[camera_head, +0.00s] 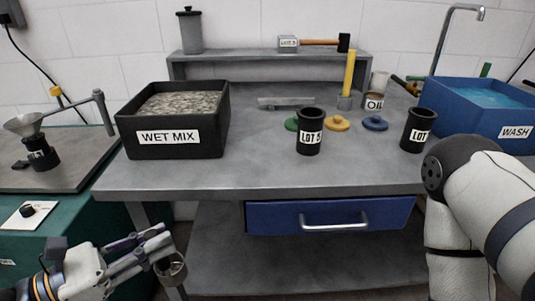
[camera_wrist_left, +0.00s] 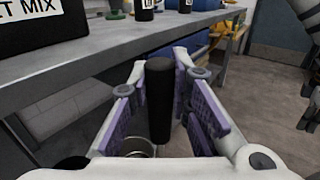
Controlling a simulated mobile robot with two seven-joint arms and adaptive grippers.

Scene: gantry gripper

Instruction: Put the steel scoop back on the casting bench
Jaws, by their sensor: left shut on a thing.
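My left gripper (camera_head: 160,250) is low at the front left, in front of the casting bench (camera_head: 270,177) and below its top. It is shut on the steel scoop (camera_head: 172,270), whose small metal cup hangs by the fingertips in the head view. In the left wrist view the scoop's black handle (camera_wrist_left: 160,100) stands between the purple-padded fingers, and the cup's rim shows low on the left, partly hidden. The bench is grey, with a blue drawer (camera_head: 330,217) under its front edge. My right arm shows at the right; its gripper is out of view.
A black WET MIX tub (camera_head: 172,138) stands on the bench's left, a blue WASH basin (camera_head: 515,132) at the right. Two black LOT cups (camera_head: 309,146) (camera_head: 418,146) and coloured lids stand between. The front left-middle of the bench top is clear.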

